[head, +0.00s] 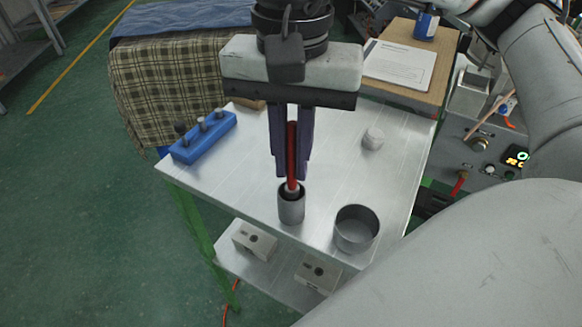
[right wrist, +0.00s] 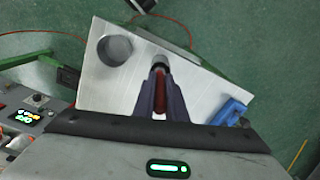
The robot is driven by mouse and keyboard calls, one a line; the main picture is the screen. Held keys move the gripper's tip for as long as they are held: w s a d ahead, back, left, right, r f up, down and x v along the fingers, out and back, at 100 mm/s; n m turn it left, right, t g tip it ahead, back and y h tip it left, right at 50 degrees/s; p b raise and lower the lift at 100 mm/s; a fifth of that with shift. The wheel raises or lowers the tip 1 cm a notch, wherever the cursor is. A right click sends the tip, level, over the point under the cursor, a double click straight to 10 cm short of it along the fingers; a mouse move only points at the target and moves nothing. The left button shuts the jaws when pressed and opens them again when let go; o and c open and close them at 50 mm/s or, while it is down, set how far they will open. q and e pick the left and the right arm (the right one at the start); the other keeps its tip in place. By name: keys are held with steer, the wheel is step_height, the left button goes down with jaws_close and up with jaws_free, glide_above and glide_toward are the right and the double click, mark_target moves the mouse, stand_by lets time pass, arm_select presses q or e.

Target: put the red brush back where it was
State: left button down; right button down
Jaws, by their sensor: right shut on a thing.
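The red brush (head: 292,150) is upright between the fingers of my right gripper (head: 291,178), which is shut on it. Its lower end is at the mouth of a narrow grey metal cup (head: 291,208) near the front of the metal table. I cannot tell how deep the lower end sits in the cup. In the right wrist view the red brush (right wrist: 160,92) shows between the fingers of the right gripper (right wrist: 160,78), with the cup (right wrist: 160,62) just beyond. My left gripper is not in view.
A wide open metal bowl (head: 356,230) stands to the right of the cup. A small pale round piece (head: 373,138) lies farther back. A blue block with pegs (head: 203,138) is on the left. A board with a paper (head: 399,64) is at the back right.

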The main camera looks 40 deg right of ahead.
mark_target(292, 188)
steer(key=shift+f, duration=1.6)
steer(key=c, duration=1.8)
jaws_free()
steer(key=shift+w, duration=0.1)
steer(key=shift+r, duration=0.1)
step_height(292, 188, up, 12)
steer(key=shift+r+p, duration=0.15)
steer(key=shift+p, duration=0.3)
